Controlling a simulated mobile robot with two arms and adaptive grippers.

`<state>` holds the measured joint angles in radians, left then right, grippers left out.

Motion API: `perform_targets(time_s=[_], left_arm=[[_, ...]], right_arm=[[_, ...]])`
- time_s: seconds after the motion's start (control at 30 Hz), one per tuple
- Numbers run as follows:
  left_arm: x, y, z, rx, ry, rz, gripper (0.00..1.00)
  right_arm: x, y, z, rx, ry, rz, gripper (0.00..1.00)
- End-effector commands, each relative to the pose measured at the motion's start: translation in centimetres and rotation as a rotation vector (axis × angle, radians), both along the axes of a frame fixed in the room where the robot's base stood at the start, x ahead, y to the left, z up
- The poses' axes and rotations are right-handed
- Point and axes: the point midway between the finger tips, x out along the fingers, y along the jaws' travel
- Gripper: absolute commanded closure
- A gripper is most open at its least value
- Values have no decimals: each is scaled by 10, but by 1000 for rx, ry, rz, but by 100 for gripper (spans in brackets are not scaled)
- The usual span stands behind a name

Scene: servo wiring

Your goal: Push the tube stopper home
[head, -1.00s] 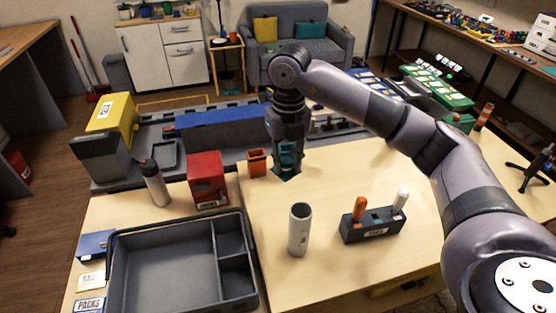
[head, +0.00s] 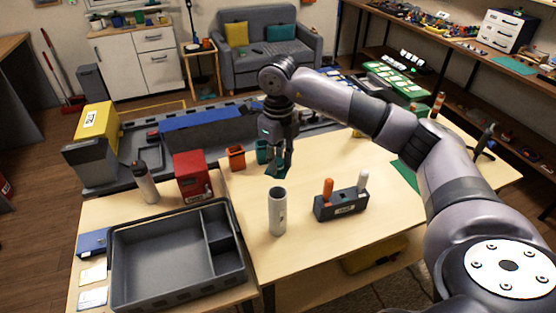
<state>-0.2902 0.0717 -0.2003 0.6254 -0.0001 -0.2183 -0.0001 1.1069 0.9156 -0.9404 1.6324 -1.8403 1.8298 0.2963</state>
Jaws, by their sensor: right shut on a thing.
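A pale grey upright tube (head: 277,213) stands on the light wood table, its round top end dark and seemingly open. My right gripper (head: 279,172) points down just behind and above the tube's top in the picture, apart from it. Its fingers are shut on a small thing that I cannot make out. A dark teal patch shows around the fingertips; I cannot tell whether it is held or lies on the table. No stopper can be made out for certain. My left gripper is not in view.
A dark holder (head: 341,206) with orange-handled and white-handled tools stands right of the tube. An orange cup (head: 236,158) and a teal cup (head: 263,152) stand behind left. A grey divided tray (head: 160,265) and a red box (head: 192,177) are at left. The table's right front is clear.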

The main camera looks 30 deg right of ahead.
Motion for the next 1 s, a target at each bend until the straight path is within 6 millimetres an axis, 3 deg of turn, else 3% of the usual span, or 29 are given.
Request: perform_targets(time_s=[0.23,0.6,1.0], left_arm=[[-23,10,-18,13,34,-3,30],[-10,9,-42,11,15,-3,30],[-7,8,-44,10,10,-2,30]], right_arm=[[0,0,-21,0,1,-1,94],[0,0,-55,-1,1,-1,94],[0,0,-59,0,0,-1,94]])
